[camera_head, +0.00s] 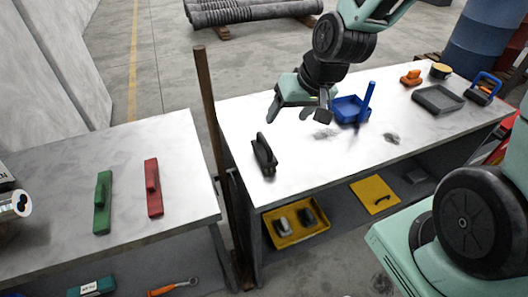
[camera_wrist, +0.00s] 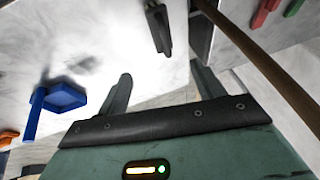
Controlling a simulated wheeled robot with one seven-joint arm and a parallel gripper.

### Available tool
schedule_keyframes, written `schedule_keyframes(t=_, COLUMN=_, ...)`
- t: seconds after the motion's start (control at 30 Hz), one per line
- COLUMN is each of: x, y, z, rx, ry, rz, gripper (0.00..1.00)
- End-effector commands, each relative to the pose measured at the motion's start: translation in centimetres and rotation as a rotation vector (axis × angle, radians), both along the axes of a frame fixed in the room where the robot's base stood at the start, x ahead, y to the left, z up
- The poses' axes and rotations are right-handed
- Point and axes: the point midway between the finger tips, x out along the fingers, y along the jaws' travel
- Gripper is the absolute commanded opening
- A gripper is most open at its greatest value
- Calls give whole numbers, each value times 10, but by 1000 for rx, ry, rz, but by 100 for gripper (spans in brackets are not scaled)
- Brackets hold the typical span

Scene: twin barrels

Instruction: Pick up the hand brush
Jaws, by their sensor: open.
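A dark, narrow block with a raised handle (camera_head: 264,155), possibly the hand brush, lies near the left end of the right-hand table. It also shows at the top of the wrist view (camera_wrist: 158,28); I cannot tell whether it has bristles. My gripper (camera_head: 300,112) is open and empty above that table, between this dark tool and a blue pan with a handle (camera_head: 349,109). It is apart from both. In the wrist view, my fingers (camera_wrist: 160,75) are spread, the dark tool is beyond them, and the blue pan (camera_wrist: 66,97) is to the left.
A green tool (camera_head: 102,203) and a red tool (camera_head: 153,188) lie on the left table. A wooden post (camera_head: 207,95) stands in the gap between tables. A grey tray (camera_head: 437,100) and small tools lie farther right. A yellow tray (camera_head: 296,222) is on the lower shelf.

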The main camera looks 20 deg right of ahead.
Motion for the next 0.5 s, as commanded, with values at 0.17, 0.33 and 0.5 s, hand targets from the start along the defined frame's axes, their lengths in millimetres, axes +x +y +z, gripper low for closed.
schedule_keyframes(t=0.17, x=9, y=7, z=-27, rx=1, ry=5, rz=5, gripper=67)
schedule_keyframes(t=0.33, x=20, y=12, z=-52, rx=0, ry=6, rz=4, gripper=67)
schedule_keyframes(t=0.5, x=30, y=17, z=-76, rx=-1, ry=6, rz=3, gripper=67)
